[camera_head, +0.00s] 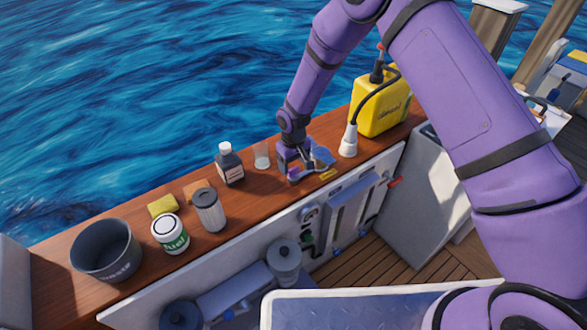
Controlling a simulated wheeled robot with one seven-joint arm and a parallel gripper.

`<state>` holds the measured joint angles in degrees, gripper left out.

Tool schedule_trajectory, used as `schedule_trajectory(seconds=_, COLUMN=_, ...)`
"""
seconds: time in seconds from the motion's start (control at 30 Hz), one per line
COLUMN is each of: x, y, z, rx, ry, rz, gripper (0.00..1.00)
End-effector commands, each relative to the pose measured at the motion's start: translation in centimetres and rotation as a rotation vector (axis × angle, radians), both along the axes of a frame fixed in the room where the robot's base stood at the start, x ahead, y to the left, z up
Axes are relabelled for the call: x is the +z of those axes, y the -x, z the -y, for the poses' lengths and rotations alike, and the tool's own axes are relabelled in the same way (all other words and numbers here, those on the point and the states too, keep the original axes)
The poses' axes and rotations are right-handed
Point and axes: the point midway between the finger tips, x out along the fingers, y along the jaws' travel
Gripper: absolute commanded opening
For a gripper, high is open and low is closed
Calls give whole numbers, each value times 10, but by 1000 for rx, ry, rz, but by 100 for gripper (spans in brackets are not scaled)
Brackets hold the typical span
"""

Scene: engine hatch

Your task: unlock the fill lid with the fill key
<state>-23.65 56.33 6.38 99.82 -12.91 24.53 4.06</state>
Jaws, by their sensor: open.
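My gripper (303,172) is open and low over the wooden ledge, close to its front edge. A small blue-grey piece (322,157) shows right beside the fingers; I cannot tell whether it is the fill key or part of my gripper. A small yellow piece (328,174) lies on the ledge just right of the fingertips; I cannot tell what it is. Below the ledge, the engine bay (340,215) shows a round grey fitting (310,214); I cannot tell whether it is the fill lid. My gripper and wrist hide part of the ledge.
On the ledge (60,278) stand a dark waste bucket (105,252), a fuel can (170,234), a filter (209,210), a yellow sponge (163,205), a dark bottle (229,165), a clear cup (261,155) and a yellow jug (380,107) with a hose and white nozzle (348,143).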

Motion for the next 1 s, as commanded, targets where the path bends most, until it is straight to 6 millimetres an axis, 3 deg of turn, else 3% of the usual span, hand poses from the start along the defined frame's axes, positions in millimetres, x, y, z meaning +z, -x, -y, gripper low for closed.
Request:
schedule_trajectory(seconds=0.2, x=43, y=-1, z=0, rx=0, ry=-2, rz=2, gripper=70)
schedule_trajectory(seconds=0.4, x=69, y=0, z=0, rx=0, ry=-1, rz=1, gripper=70)
schedule_trajectory(seconds=1.0, x=77, y=0, z=0, rx=0, ry=0, rz=0, gripper=70)
